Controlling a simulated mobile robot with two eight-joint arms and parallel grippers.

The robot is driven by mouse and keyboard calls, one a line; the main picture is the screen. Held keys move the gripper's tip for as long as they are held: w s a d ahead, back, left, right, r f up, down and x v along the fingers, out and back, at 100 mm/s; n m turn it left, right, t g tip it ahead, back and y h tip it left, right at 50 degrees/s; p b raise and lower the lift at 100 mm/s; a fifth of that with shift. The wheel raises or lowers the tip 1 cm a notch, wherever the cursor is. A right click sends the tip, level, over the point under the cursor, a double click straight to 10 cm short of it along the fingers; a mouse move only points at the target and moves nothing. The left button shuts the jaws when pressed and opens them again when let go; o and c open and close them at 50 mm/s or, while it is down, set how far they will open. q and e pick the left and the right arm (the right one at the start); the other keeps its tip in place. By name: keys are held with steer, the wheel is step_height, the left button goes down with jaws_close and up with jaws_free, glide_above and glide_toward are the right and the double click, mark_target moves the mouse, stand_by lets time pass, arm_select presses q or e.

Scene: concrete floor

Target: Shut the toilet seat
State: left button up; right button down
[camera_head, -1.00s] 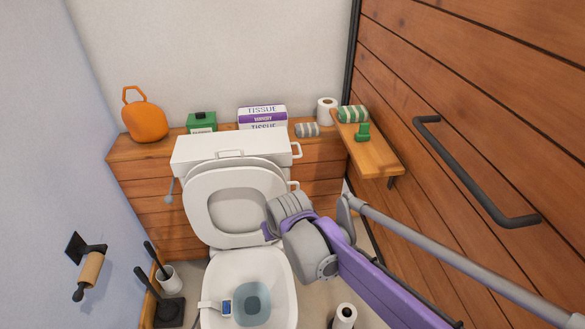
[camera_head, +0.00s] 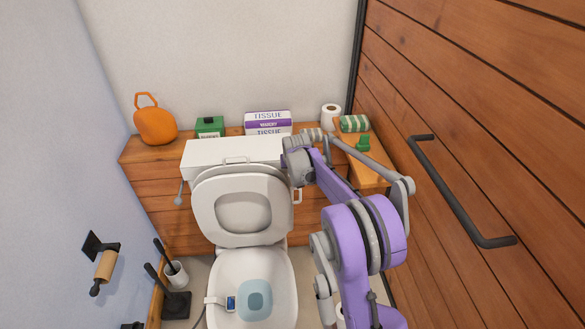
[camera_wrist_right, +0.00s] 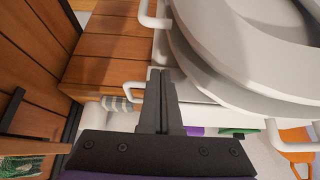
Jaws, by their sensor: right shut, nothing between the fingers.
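The toilet's seat (camera_head: 206,207) and lid stand raised, leaning back against the white tank (camera_head: 215,151). The bowl (camera_head: 282,268) below is open, with water showing. My right arm reaches in from the lower right, its wrist beside the upper right of the seat, by the tank. The gripper's fingers are hidden in the head view. In the right wrist view my right gripper (camera_wrist_right: 160,76) is shut and empty, with its tips close to the edge of the raised seat and lid (camera_wrist_right: 207,72); whether they touch I cannot tell. My left gripper is not in view.
A wooden ledge (camera_head: 160,165) behind the toilet carries an orange container (camera_head: 155,126), a green box (camera_head: 210,127), tissue boxes (camera_head: 267,121) and a paper roll (camera_head: 330,114). A wooden wall with a dark handle (camera_head: 455,195) stands right. Brushes (camera_head: 172,270) stand left.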

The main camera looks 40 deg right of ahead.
steer(key=f, duration=0.1)
steer(key=s+f, duration=0.1)
steer(key=f, duration=0.1)
steer(key=a+f, duration=0.1)
steer(key=shift+s+f, duration=0.15)
steer(key=shift+s, duration=0.05)
steer(key=shift+s, duration=0.15)
stand_by(0.3)
